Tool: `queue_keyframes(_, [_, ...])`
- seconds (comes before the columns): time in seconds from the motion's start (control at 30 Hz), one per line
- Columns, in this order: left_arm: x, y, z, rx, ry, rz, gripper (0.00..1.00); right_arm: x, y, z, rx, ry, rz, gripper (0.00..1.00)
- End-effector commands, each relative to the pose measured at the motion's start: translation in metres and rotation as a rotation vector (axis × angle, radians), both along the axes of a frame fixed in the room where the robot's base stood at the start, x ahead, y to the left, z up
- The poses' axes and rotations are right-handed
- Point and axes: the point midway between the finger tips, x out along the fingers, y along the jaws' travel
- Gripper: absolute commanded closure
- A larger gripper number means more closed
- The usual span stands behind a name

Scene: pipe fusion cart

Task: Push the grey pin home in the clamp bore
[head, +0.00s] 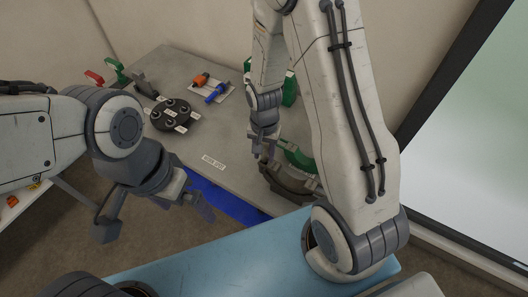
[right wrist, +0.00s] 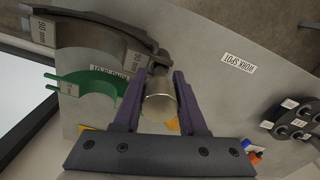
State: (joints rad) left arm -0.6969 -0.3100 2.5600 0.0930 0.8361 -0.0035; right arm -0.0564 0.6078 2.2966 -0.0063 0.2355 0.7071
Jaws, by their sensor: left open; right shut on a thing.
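The grey pin (right wrist: 160,105) is a short metallic cylinder between the purple fingers of my right gripper (right wrist: 156,95), which is shut on it. A dark grey curved clamp (right wrist: 95,33) with size labels lies just beyond the fingertips; its end comes close to the pin. Whether the pin is in the bore or only near it, I cannot tell. In the head view my right gripper (head: 266,150) is above the dark clamp (head: 290,182), and the pin is hidden there. My left gripper (head: 198,198) is open and empty, in front of the table's left front edge.
A green clamp (right wrist: 90,84) lies beside the dark one. On the grey table (head: 215,130) are a black round holder (head: 172,114), orange and blue parts on a small plate (head: 216,92), and red and green levers at the back left. The table middle is clear.

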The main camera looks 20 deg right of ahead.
Motion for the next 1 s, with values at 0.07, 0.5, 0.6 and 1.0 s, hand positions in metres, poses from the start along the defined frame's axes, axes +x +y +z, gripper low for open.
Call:
queue_keyframes(0.07, [0.0,0.0,-0.003,0.0,0.0,0.0,0.0,0.0,0.0,-0.003,0.0,0.0,0.0,1.0])
queue_keyframes(0.5, [0.0,0.0,-0.009,0.0,0.0,0.0,0.0,0.0,0.0,-0.012,0.0,0.0,0.0,1.0])
queue_keyframes(0.6, [0.0,0.0,-0.008,0.0,0.0,0.0,0.0,0.0,0.0,-0.01,0.0,0.0,0.0,1.0])
queue_keyframes(1.0, [0.0,0.0,0.003,0.0,0.0,0.0,0.0,0.0,0.0,0.001,0.0,0.0,0.0,1.0])
